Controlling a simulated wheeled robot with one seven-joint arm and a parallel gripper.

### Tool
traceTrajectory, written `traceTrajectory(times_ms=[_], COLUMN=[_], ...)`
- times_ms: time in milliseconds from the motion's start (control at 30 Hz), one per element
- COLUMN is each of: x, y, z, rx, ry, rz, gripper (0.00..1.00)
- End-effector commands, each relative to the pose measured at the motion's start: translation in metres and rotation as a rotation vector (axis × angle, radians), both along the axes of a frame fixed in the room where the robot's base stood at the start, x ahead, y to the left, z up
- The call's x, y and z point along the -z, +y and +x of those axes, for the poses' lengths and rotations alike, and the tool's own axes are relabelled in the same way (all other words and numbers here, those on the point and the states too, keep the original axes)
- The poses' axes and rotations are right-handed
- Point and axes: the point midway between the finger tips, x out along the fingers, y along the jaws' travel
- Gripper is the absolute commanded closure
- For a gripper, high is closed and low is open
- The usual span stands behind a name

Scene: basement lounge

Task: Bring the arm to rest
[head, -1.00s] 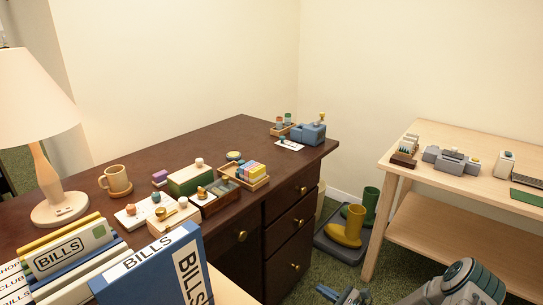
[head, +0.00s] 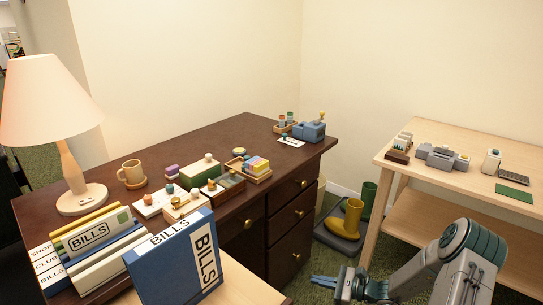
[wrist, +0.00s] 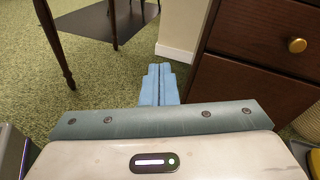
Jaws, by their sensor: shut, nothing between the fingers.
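My gripper (head: 326,282) is at the bottom of the head view, low over the green carpet, in front of the dark desk's drawers. Its blue fingers point left and hold nothing. In the wrist view my gripper (wrist: 158,84) shows its two blue fingers pressed together over the carpet. My grey and teal arm reaches in from the bottom right of the head view.
The dark desk (head: 110,196) stands close to my gripper; its drawer front with a brass knob (wrist: 297,45) is at right in the wrist view. A pale wooden table (head: 440,178) is at right. Boots on a tray (head: 338,240) stand between them. Carpet (wrist: 110,70) is open ahead.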

Motion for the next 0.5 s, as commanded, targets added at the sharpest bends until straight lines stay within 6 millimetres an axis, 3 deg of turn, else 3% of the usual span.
traceTrajectory(times_ms=[33,100,500], x=[-0.023,-0.049,-0.190], y=[0.005,0.013,0.042], z=[-0.003,-0.011,-0.073], rx=[-0.046,-0.121,-0.544], ry=[-0.019,-0.044,-0.219], rz=[-0.039,-0.099,-0.490], gripper=[1.00,1.00,1.00])
